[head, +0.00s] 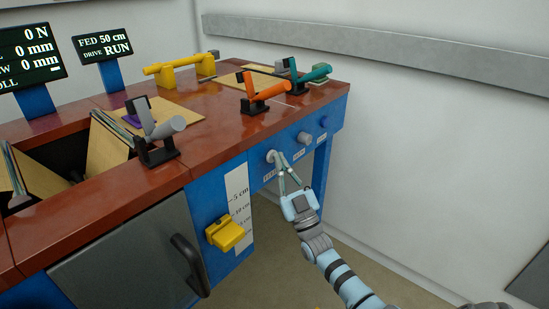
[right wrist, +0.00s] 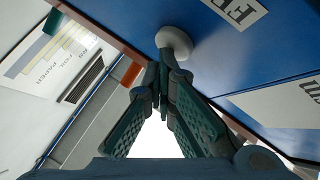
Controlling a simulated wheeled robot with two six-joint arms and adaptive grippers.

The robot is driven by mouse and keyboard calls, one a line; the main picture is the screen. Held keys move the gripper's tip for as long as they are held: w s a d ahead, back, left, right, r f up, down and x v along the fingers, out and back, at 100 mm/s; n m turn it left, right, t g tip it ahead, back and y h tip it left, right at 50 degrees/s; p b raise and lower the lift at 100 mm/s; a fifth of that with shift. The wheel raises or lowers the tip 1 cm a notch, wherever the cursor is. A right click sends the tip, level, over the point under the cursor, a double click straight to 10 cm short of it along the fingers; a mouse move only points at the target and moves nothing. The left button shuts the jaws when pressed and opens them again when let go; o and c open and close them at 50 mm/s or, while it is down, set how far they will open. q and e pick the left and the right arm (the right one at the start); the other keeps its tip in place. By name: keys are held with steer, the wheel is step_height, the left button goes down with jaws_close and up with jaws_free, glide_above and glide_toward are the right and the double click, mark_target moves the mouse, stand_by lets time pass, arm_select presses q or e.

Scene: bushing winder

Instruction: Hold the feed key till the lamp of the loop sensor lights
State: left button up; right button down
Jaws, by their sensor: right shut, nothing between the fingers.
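The feed key is a pale round button (head: 272,156) on the blue front panel of the bench, the leftmost of several knobs. It also shows in the right wrist view (right wrist: 173,42), beside a label whose first letter reads F. My right gripper (head: 279,157) is shut and empty, its fingertips at the key and seemingly touching it. A display (head: 102,46) reads FED 50 cm, DRIVE RUN. A yellow box (head: 227,233), perhaps the loop sensor, sits beside a cm scale (head: 238,193); I see no lit lamp on it. My left gripper is out of view.
On the red-brown bench top (head: 222,125) stand a grey-handled clamp (head: 161,138), an orange one (head: 264,97) and a teal one (head: 309,76). A dark handle (head: 190,265) juts from the grey door. Floor right of the bench is open.

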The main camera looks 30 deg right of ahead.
stand_by(0.7)
steer(key=shift+s+d+p, duration=0.25)
steer(key=shift+s+p, duration=0.4)
steer(key=shift+s, duration=0.15)
steer(key=shift+s, duration=0.1)
steer(key=s+p, duration=0.1)
steer(key=s+d+p, duration=0.1)
steer(key=s, duration=0.1)
steer(key=s+p, duration=0.1)
steer(key=shift+s+d, duration=0.25)
steer(key=shift+s, duration=0.05)
